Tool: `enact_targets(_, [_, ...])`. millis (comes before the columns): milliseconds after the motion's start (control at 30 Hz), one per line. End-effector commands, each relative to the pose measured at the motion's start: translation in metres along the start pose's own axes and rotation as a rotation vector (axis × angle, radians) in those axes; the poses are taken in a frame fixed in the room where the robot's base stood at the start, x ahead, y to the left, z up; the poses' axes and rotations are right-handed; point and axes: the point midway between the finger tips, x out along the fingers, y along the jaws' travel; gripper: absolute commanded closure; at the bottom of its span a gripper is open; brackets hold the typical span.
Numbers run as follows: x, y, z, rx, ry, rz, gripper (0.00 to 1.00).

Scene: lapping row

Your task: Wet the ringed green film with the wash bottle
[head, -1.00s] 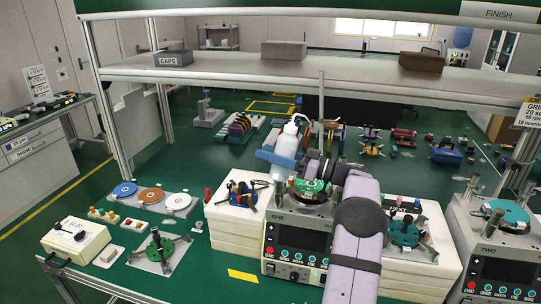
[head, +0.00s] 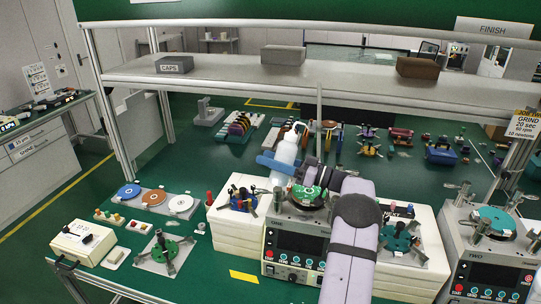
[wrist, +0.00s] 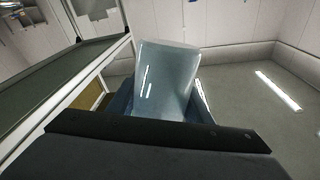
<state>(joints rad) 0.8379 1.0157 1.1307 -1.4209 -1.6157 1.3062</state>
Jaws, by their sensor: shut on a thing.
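The white wash bottle (head: 287,150) is in my gripper (head: 279,164), above and just left of machine ONE, leaning a little with its top to the right. Its bent nozzle is at the top right. The wrist view shows the pale bottle body (wrist: 165,85) between the dark blue jaws (wrist: 160,108). The green film (head: 304,197) lies on the round top of machine ONE, below and right of the bottle. My wrist and forearm partly cover it, and I cannot make out its ring clearly. No liquid stream can be seen.
Machine TWO (head: 489,250) with a teal disc stands at the right. White blocks flank machine ONE (head: 297,243), carrying fixtures with handles (head: 242,199). Blue, orange and white discs (head: 153,198) lie on a plate at the left. A grey shelf (head: 340,72) spans above.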

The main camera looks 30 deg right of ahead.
Motion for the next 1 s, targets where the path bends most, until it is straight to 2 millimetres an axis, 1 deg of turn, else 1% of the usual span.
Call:
enact_targets(167, [0.002, -0.003, -0.002, -0.036, -0.015, -0.001, 0.85])
enact_targets(600, [0.012, -0.025, -0.015, -0.280, -0.140, 0.000, 0.85])
enact_targets(800, [0.014, -0.028, -0.018, -0.315, -0.158, 0.001, 0.85])
enact_targets(1000, [0.014, -0.028, -0.019, -0.314, -0.158, 0.001, 0.85])
